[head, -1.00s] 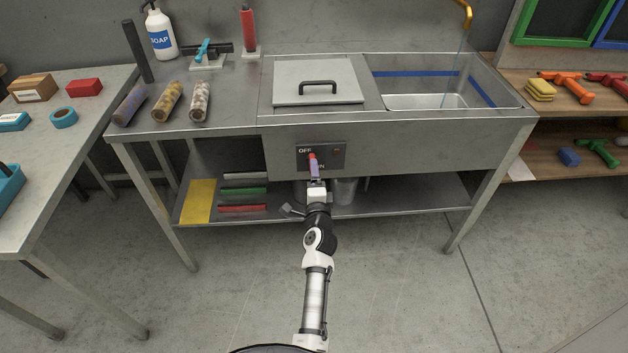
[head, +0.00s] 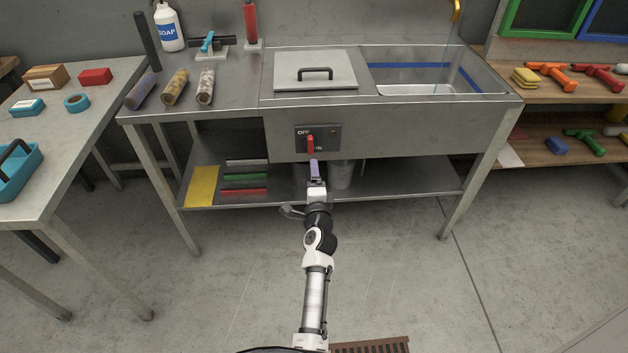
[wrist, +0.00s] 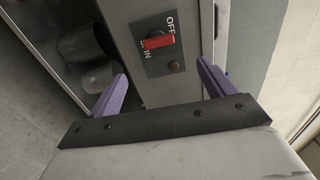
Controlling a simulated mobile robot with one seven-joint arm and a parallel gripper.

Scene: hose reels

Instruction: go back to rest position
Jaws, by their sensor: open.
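My gripper (head: 315,168) is in front of the sink unit, just below its control panel in the head view. In the wrist view its two purple fingers (wrist: 160,88) are spread apart with nothing between them. The dark panel (wrist: 166,45) carries a red lever (wrist: 158,41) and the words OFF and IN. The red lever also shows in the head view (head: 310,145), pointing down from OFF. The fingers look apart from the lever.
The steel sink bench (head: 240,130) stands ahead, with a lower shelf (head: 400,180) holding metal containers (head: 341,174). A steel table (head: 75,140) is at left and wooden shelves (head: 560,95) at right. The floor between me and the bench is clear. A brown floor grate (head: 372,347) lies near my base.

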